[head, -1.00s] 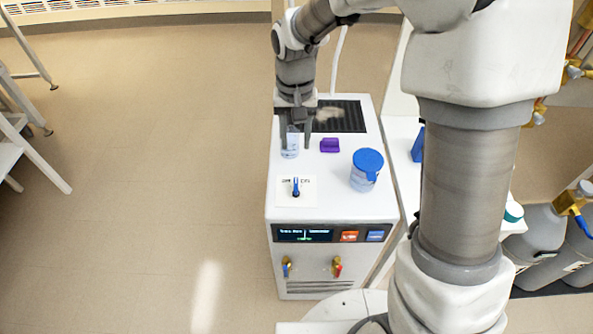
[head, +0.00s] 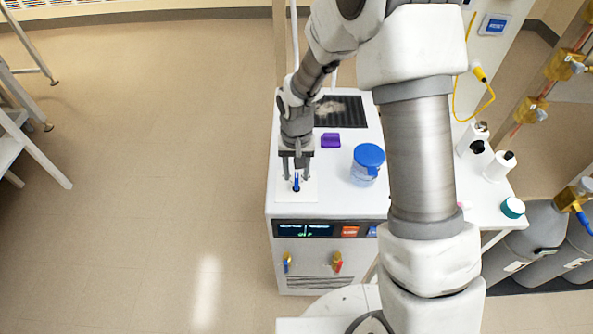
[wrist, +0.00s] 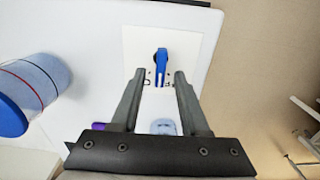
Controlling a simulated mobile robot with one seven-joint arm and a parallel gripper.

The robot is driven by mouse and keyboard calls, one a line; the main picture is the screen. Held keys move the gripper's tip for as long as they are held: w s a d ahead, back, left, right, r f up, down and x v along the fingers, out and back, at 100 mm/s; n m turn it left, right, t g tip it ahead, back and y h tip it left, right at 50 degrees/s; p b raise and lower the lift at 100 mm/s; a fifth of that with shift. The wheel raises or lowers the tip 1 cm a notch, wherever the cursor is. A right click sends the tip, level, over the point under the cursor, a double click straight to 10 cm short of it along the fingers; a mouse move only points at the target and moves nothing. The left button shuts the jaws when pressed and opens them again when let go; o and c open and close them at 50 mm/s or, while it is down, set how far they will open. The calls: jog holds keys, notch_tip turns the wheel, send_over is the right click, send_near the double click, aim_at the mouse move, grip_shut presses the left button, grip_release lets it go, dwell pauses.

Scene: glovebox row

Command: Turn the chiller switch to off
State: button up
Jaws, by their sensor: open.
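The chiller (head: 345,205) is a white box with a dark display on its front. Its switch (head: 296,184) is a blue lever on a white plate on the top, near the front left. The lever also shows in the wrist view (wrist: 161,66), with small labels beside it that I cannot read. My gripper (head: 296,177) points down over the plate, open and empty. In the wrist view its fingertips (wrist: 158,76) lie to either side of the lever's labelled end. I cannot tell whether they touch it, or which label it points to.
A blue-lidded clear jar (head: 367,164) stands right of the switch. A purple block (head: 330,140) lies behind it. A clear vessel (wrist: 163,126) shows partly between my fingers in the wrist view. White bottles (head: 498,166) stand on a surface to the right.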

grip_shut()
jog(key=shift+n, duration=0.4)
jog(key=shift+a+n+b, duration=0.2)
jog(key=shift+n+b, duration=0.05)
jog(key=shift+n, duration=1.05)
jog(key=shift+a+n+b, duration=0.15)
jog(key=shift+n+b, duration=0.05)
jog(key=shift+n, duration=1.1)
grip_release()
